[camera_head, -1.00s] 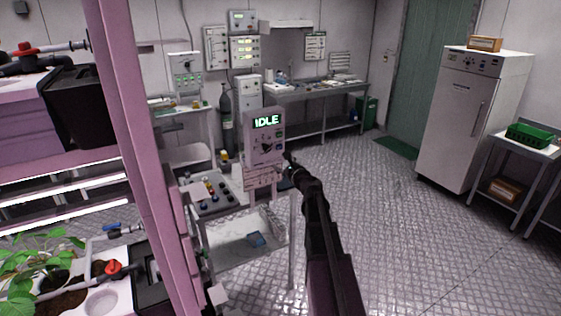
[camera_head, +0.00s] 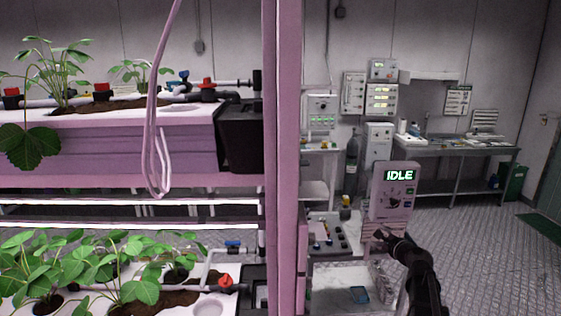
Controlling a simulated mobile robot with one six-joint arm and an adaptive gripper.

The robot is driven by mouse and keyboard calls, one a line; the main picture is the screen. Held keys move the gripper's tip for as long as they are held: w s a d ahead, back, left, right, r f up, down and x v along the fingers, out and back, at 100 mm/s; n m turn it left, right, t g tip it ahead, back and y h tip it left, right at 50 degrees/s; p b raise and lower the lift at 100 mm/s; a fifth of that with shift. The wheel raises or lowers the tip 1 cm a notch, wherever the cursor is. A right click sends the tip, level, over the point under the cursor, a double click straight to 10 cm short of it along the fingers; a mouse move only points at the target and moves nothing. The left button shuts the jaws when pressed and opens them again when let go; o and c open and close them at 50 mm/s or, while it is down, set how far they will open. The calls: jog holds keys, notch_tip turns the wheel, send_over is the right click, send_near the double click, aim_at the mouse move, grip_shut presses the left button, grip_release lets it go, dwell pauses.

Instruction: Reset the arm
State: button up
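My arm rises from the bottom right of the head view. My gripper (camera_head: 382,238) is at its end, dark and small, in front of the lower part of a control panel box (camera_head: 396,196) whose display reads IDLE. I cannot tell whether the gripper touches the panel. The fingers are too small and dark to show whether they are open or shut, and no held object shows.
A pink rack post (camera_head: 283,150) stands left of my arm. Planted berry shelves (camera_head: 130,150) fill the left side, with a hanging hose (camera_head: 157,130). A small cart (camera_head: 335,280) is below the panel. A workbench (camera_head: 450,150) stands at the back. Floor at right is clear.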

jog(key=s+a+f+n+g, duration=0.95)
jog(key=s+a+n, duration=0.3)
jog(key=a, duration=0.25)
jog(key=s+f+n+g+h, duration=0.2)
jog(key=s+n, duration=0.2)
jog(key=s, duration=0.3)
jog(key=s+a+f+n+g+h, duration=0.1)
jog(key=s+f+n+g+h, duration=0.1)
jog(key=s+n, duration=0.3)
jog(key=shift+s+a+f+g+h, duration=0.15)
jog(key=shift+s+f+g+h, duration=0.25)
jog(key=shift+s+f+g, duration=0.55)
jog(key=shift+s+r, duration=0.15)
jog(key=shift+r, duration=0.1)
